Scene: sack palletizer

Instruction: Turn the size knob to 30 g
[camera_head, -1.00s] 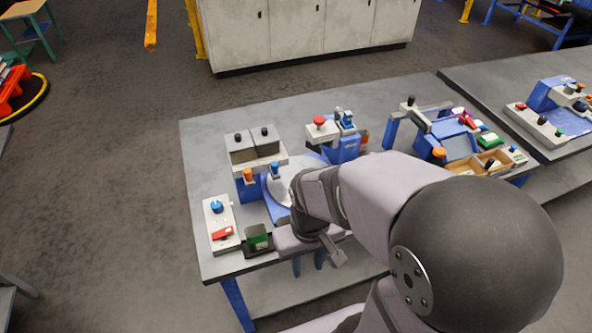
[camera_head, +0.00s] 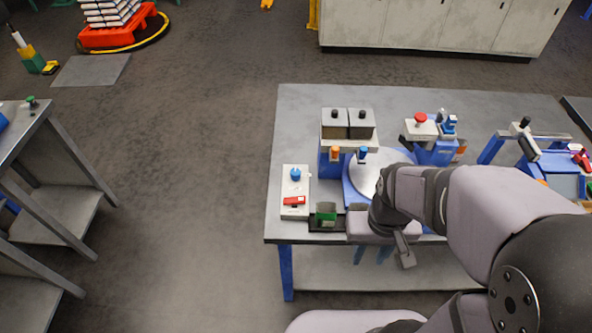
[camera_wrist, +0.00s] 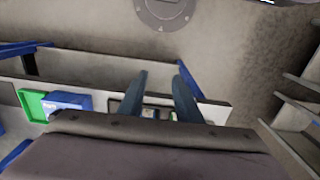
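A pale control box (camera_head: 295,206) lies at the front left of the workbench. It carries a blue round knob (camera_head: 296,174) toward its back and a red switch (camera_head: 294,201) toward its front. Any size markings are too small to read. My gripper shows in the wrist view (camera_wrist: 160,70) with its two dark fingers apart and nothing held between them. In the head view my wrist is at the bench's front edge, to the right of the control box and apart from the knob.
The floor left of the workbench (camera_head: 310,98) is clear.

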